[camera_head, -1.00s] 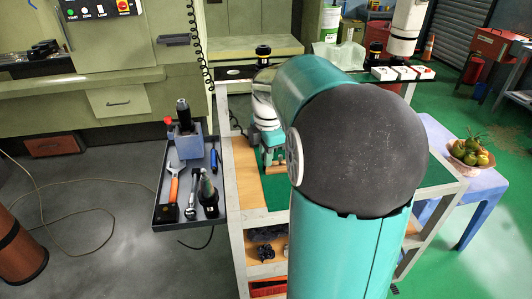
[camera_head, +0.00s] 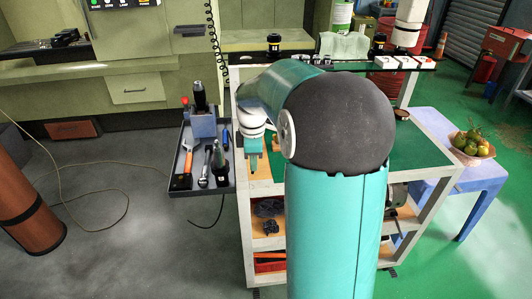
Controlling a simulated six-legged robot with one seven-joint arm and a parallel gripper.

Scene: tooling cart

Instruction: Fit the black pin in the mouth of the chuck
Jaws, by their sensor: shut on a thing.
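My gripper (camera_head: 253,152) points down over the left edge of the tooling cart's (camera_head: 412,150) top. It is small in the view. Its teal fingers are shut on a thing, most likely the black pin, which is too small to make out. I cannot pick out the chuck or its mouth for certain; my large teal and black arm covers much of the cart's middle. A small brownish thing lies just right of the gripper, partly behind my arm.
A dark side tray (camera_head: 177,186) left of the gripper holds a blue block (camera_head: 203,126) with a black tool holder (camera_head: 199,96), a wrench and other tools. A back rail carries several holders and white boxes (camera_head: 405,63). A fruit bowl (camera_head: 470,149) stands on a blue stool (camera_head: 430,122).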

